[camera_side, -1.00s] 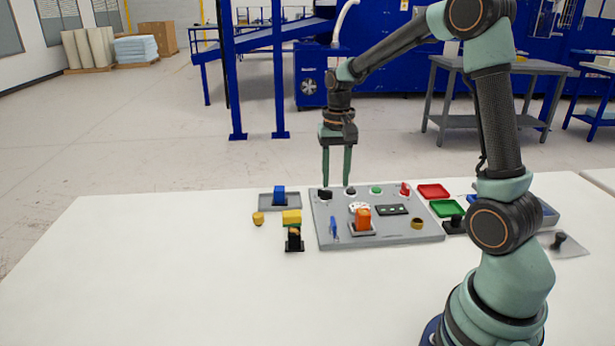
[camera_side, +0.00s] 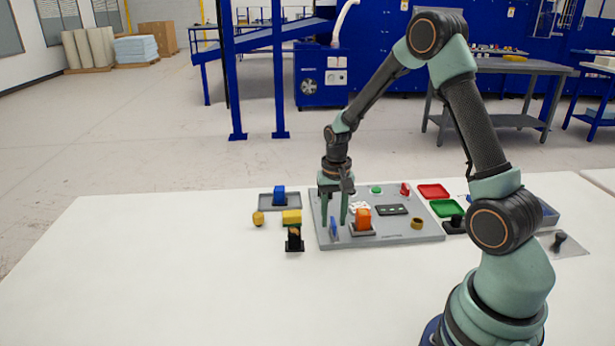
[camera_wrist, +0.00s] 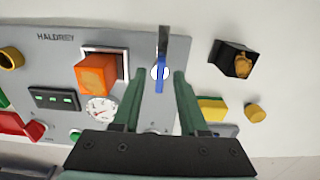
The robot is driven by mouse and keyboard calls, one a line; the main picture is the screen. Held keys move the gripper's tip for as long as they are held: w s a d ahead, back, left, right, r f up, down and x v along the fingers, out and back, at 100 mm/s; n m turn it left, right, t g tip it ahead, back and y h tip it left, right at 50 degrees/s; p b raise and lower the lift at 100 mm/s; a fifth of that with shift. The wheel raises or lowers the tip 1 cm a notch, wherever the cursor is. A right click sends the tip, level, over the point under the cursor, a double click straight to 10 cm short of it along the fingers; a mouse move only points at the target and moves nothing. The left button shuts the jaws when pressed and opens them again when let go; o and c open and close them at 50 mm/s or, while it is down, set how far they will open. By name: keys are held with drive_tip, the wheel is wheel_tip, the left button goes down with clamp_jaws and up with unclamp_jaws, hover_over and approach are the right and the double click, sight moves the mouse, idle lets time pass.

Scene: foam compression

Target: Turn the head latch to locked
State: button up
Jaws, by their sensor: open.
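A blue lever (camera_side: 333,229), which looks like the head latch, stands at the front left of the grey panel (camera_side: 400,238). In the wrist view the blue lever (camera_wrist: 160,60) lies along the picture's vertical on a white round pivot. My gripper (camera_side: 335,220) is low over this corner of the panel, pointing down. In the wrist view the open fingers of my gripper (camera_wrist: 159,76) are on either side of the lever's pivot, with a gap on each side. I cannot tell whether the fingertips are level with the lever.
An orange block (camera_side: 362,214) in a square frame stands close right of the lever. The panel also carries a dial (camera_wrist: 100,109), a dark display (camera_side: 392,209) and a green button (camera_side: 376,190). Left of the panel are a yellow block (camera_side: 291,217) and a black holder (camera_side: 294,243).

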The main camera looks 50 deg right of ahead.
clamp_jaws()
drive_tip(key=shift+n, duration=0.3)
drive_tip(key=n, duration=0.3)
drive_tip(key=shift+n, duration=0.3)
drive_tip(key=n, duration=0.4)
drive_tip(key=shift+n, duration=0.3)
drive_tip(key=n, duration=0.4)
drive_tip(key=shift+n, duration=2.5)
drive_tip(key=shift+r, duration=0.1)
